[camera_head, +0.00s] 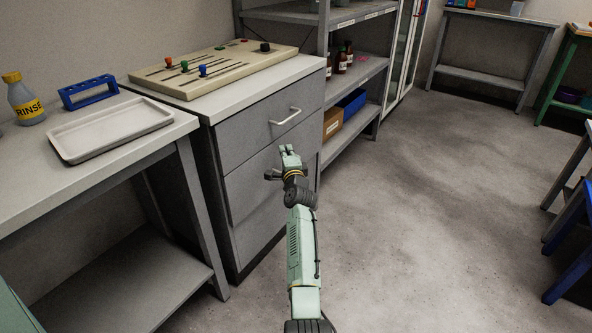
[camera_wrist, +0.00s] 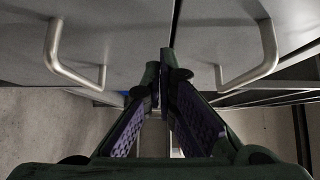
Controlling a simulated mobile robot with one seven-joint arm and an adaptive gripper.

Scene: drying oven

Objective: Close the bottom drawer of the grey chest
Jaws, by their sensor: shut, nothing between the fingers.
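The grey chest (camera_head: 208,180) stands left of centre in the head view, with drawer fronts stacked one above another. The top drawer (camera_head: 245,125) has a silver bar handle (camera_head: 285,116). The bottom drawer (camera_head: 262,228) is low on the chest and looks about flush with the fronts above; my arm hides its right part. My gripper (camera_head: 289,150) is in front of the chest, below the top handle, with its fingers shut and empty. In the wrist view, its fingertips (camera_wrist: 165,70) meet between a left handle (camera_wrist: 72,62) and a right handle (camera_wrist: 252,62), near a dark seam between two grey fronts.
A bench with a white tray (camera_head: 70,141), blue rack and rinse bottle stands left of the chest. A slider panel (camera_head: 160,80) lies on the chest top. A shelf unit (camera_head: 350,133) with boxes and bottles stands behind it. The floor (camera_head: 420,220) to the right is clear.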

